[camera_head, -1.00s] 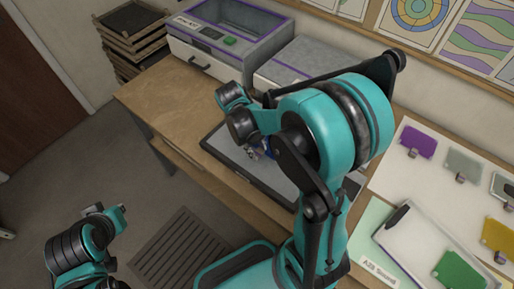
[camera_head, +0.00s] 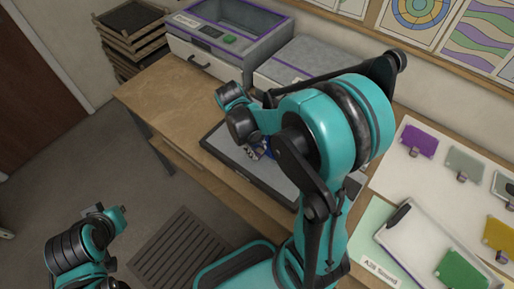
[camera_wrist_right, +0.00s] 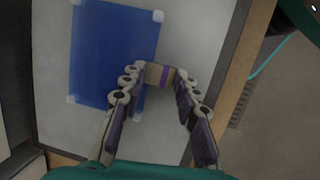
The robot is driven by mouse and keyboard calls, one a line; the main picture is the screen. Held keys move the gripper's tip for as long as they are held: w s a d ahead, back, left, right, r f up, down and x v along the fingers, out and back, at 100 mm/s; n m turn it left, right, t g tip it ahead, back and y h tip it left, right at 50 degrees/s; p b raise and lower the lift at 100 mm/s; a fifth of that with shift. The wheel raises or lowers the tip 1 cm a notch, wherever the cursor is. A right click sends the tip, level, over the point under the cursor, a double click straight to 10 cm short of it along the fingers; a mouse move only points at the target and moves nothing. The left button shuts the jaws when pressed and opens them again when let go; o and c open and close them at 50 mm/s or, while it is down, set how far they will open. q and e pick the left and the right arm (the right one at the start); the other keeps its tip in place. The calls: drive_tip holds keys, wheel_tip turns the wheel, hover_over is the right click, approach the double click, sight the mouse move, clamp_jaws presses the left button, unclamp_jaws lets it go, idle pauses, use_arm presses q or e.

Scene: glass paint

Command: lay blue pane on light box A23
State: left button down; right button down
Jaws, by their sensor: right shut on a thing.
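The blue pane (camera_wrist_right: 110,55) has pale corner pieces and a beige tab with a purple stripe (camera_wrist_right: 160,75). My right gripper (camera_wrist_right: 161,78) is shut on this tab. The pane is over the pale grey face of a dark-framed board (camera_wrist_right: 215,30); I cannot tell whether it touches. In the head view, my right arm hides most of the pane, and a bit of blue (camera_head: 266,150) shows over the framed board (camera_head: 212,150). A white panel with a black handle (camera_head: 415,235) lies beside a label that seems to start with A2. My left gripper (camera_head: 108,213) is low at the left; its fingers are unclear.
A purple pane (camera_head: 419,141), a grey pane (camera_head: 463,160), a yellow pane (camera_head: 498,238) and a green pane (camera_head: 460,272) are at the right. A purple-trimmed machine (camera_head: 228,35) stands at the back. The wooden bench top (camera_head: 150,95) is clear at the left.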

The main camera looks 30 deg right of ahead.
drive_tip(key=shift+f, duration=0.2)
idle(0.6)
drive_tip(key=c, duration=1)
unclamp_jaws()
drive_tip(key=shift+c, duration=0.2)
drive_tip(key=shift+r, duration=0.1)
drive_tip(key=s+d+p+v, duration=0.1)
drive_tip(key=p+v, duration=0.6)
drive_tip(key=v, duration=1.3)
drive_tip(key=shift+s+d+r, duration=0.2)
drive_tip(key=shift+d+r, duration=0.25)
drive_tip(key=shift+r, duration=0.15)
